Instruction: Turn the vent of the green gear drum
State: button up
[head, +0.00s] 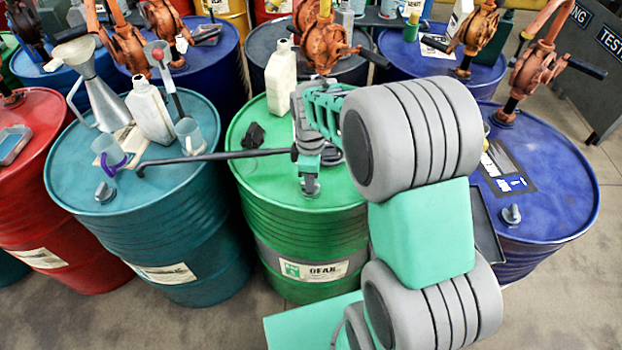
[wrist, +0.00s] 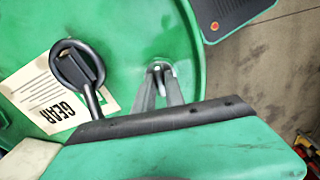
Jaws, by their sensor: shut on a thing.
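The green gear drum (head: 258,196) stands upright in the middle of the head view, partly covered by my arm. Its green lid (wrist: 130,20) fills much of the wrist view, with a card reading GEAR (wrist: 48,98) on it. My gripper (head: 310,187) points down at the front right of the lid. In the wrist view my gripper (wrist: 160,78) has its fingers closed on the small grey vent (wrist: 158,66) near the rim. The fingers hide most of the vent, so its turn angle cannot be told.
A black ring-ended part (wrist: 76,64) stands beside the fingers. A long dark rod (head: 215,157) reaches left over the teal drum (head: 75,170). A white bottle (head: 281,80) and a black object (head: 253,134) sit on the green lid. A blue drum (head: 560,190) stands right.

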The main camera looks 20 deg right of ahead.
jog(key=shift+m, duration=0.4)
grip_shut()
jog(key=m+b, duration=0.1)
jog(key=m, duration=0.2)
jog(key=shift+m, duration=0.3)
jog(key=m, duration=0.4)
jog(key=shift+m+b, duration=0.3)
jog(key=m, duration=0.4)
jog(key=shift+a+m, duration=0.1)
jog(key=shift+m, duration=0.2)
jog(key=shift+m+b, duration=0.45)
jog(key=shift+m, duration=1.75)
jog(key=o, duration=0.8)
grip_release()
jog(key=shift+c, duration=0.2)
